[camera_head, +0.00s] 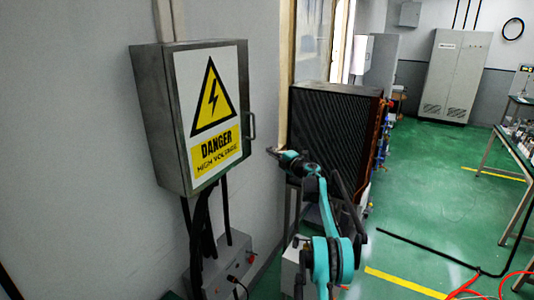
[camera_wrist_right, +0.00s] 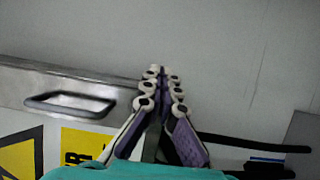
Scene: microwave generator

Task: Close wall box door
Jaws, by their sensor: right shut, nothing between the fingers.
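The grey metal wall box (camera_head: 158,115) hangs on the wall at the left of the head view. Its door (camera_head: 238,85) carries a yellow high-voltage danger sign and looks flush with the box, with no gap seen. The door handle (camera_head: 252,126) is on the right edge; it also shows in the right wrist view (camera_wrist_right: 70,103). My right gripper (camera_head: 271,150) is just right of the door's edge, apart from it and below the handle. In the wrist view its fingers (camera_wrist_right: 162,75) are together and empty, beside the door edge. My left gripper is not in view.
A dark finned unit (camera_head: 335,125) stands behind my right arm. A lower grey box (camera_head: 232,262) with black cables is under the wall box. A bench (camera_head: 515,150) and a cabinet (camera_head: 455,75) stand farther off. Green floor is open at the right, with a black cable across it.

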